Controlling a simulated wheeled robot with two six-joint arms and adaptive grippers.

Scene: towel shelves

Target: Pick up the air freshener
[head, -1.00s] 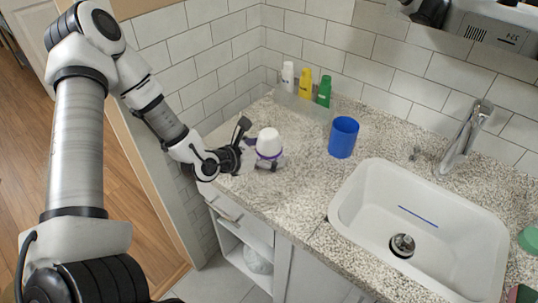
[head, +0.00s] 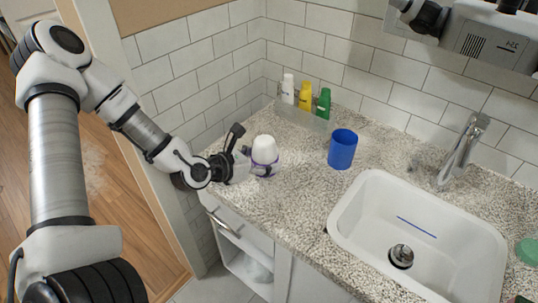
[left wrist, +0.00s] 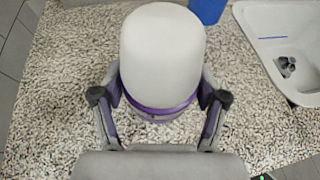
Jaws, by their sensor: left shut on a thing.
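The air freshener (head: 265,150) is a white rounded cone with a purple band, upright over the left part of the speckled counter. It also fills the middle of the left wrist view (left wrist: 162,55). My left gripper (head: 250,163) reaches it from the left. In the left wrist view its two fingers (left wrist: 160,110) close on both sides of the air freshener around the purple band. Whether the base touches the counter is hard to tell. My right gripper does not show clearly in any view.
A blue cup (head: 342,150) stands to the right of the air freshener. White, yellow (head: 305,96) and green (head: 323,103) bottles stand by the back wall. A white sink (head: 340,225) with a faucet (head: 465,145) is at the right. Counter in front of the cup is bare.

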